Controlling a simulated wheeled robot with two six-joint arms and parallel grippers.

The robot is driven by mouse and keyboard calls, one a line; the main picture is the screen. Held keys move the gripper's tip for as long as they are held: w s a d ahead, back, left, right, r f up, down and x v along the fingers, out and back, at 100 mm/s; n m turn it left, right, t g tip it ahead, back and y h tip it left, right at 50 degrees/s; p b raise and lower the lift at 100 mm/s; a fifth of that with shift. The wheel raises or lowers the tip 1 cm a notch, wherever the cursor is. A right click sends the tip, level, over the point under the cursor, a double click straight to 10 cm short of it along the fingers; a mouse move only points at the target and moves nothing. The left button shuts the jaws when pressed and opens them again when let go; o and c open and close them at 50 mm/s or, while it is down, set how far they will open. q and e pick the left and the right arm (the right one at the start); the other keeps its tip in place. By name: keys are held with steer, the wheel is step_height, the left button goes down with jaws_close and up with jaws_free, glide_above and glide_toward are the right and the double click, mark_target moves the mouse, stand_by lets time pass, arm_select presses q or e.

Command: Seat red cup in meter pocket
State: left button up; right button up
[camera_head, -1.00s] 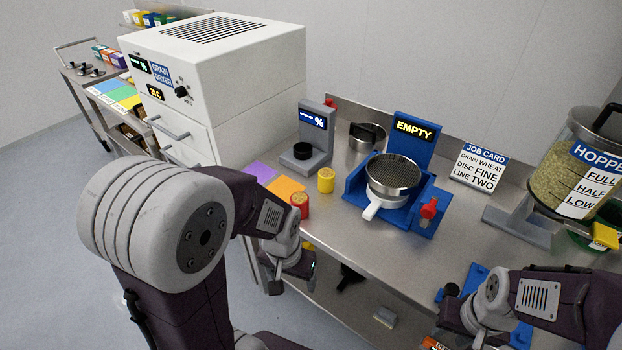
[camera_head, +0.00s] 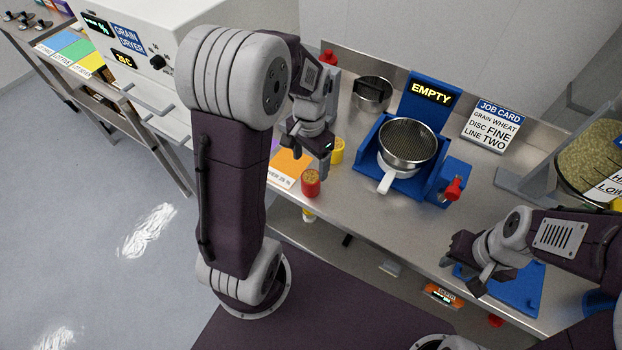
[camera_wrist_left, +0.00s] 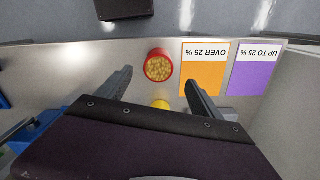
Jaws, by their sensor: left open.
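The red cup (camera_head: 311,183), filled with grain, stands upright on the steel bench near its front edge. My left gripper (camera_head: 308,158) is open and empty just above and behind it. In the left wrist view the red cup (camera_wrist_left: 158,66) shows between and slightly beyond the tips of the open left gripper (camera_wrist_left: 158,78), with gaps on both sides. The grey meter (camera_head: 333,88) is mostly hidden behind my left arm, and its pocket cannot be seen. My right gripper (camera_head: 470,268) is over the bench's front right; its jaw opening is unclear.
A yellow cup (camera_head: 337,150) stands close behind the red cup. An orange card (camera_head: 286,166) lies to its left. A blue stand holds a sieve pan (camera_head: 407,143) to the right. The grain dryer (camera_head: 150,50) stands at the left.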

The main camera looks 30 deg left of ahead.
mark_target(310, 177)
arm_select(q)
step_height(310, 177, down, 2)
steer(key=shift+s+d+f, duration=0.1)
steer(key=shift+d+f, duration=0.05)
steer(key=shift+f, duration=0.1)
step_height(310, 177, down, 5)
steer(key=shift+f, duration=0.1)
steer(key=shift+s, duration=0.1)
steer(key=c, duration=1.6)
steer(key=shift+o, duration=0.2)
step_height(310, 177, up, 4)
steer(key=shift+r, duration=0.25)
steer(key=w+d+r, duration=0.6)
steer(key=w+d, duration=0.1)
steer(key=d, duration=0.2)
steer(key=shift+w+r, duration=0.25)
steer(key=shift+r, duration=0.05)
